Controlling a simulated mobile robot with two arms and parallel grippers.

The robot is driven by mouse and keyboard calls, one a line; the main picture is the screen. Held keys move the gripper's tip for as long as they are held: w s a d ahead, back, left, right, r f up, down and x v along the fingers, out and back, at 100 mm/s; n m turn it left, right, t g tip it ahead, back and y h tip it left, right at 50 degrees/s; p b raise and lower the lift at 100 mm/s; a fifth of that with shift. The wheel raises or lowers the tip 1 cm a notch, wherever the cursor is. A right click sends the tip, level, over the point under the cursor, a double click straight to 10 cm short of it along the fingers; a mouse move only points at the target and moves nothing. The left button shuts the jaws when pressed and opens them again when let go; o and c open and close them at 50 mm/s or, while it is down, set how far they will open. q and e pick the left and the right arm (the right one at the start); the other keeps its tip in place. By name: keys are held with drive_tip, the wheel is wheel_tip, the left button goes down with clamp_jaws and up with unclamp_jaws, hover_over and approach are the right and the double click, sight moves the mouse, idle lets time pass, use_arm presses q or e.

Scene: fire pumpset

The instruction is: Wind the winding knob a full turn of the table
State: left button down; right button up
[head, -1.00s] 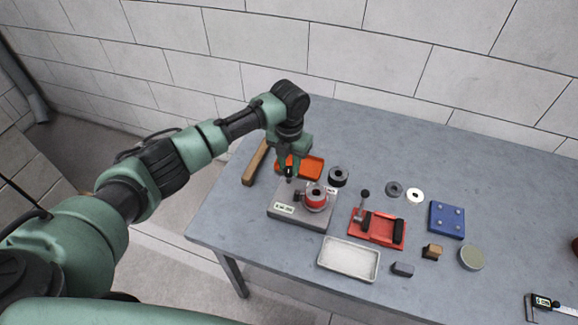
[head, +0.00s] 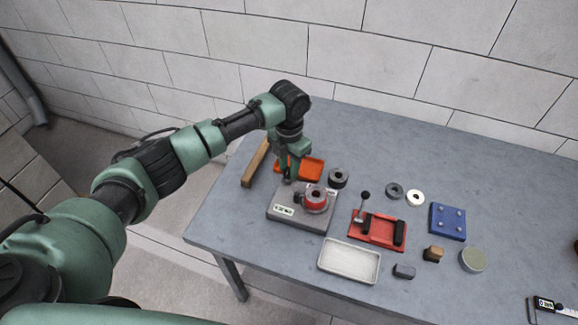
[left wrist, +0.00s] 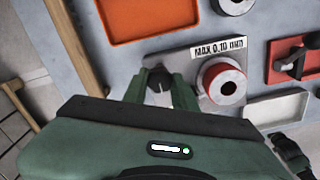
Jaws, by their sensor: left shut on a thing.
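The grey instrument (head: 287,217) with a label on its front stands near the left end of the table. A red ring-shaped part (head: 315,198) with a metal centre sits on its top; it also shows in the left wrist view (left wrist: 210,79). My left gripper (head: 289,178) points down at the left side of the instrument. In the left wrist view, its fingers (left wrist: 158,92) are closed about a dark knob (left wrist: 158,84) beside the red part. The fingers hide part of the knob.
An orange tray (head: 311,168) and a wooden bar (head: 256,162) lie behind the instrument. A dark ring (head: 338,177), a red fixture (head: 377,231) and a white tray (head: 348,268) stand close by. Other small parts lie to the right.

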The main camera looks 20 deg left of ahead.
sight(288, 171)
use_arm(q)
drive_tip(key=c, duration=1.1)
unclamp_jaws()
drive_tip(key=shift+r, duration=0.45)
wheel_tip(288, 171, up, 7)
drive_tip(key=shift+f+b, duration=0.1)
drive_tip(key=shift+b, duration=0.75)
drive_tip(key=shift+s, duration=0.1)
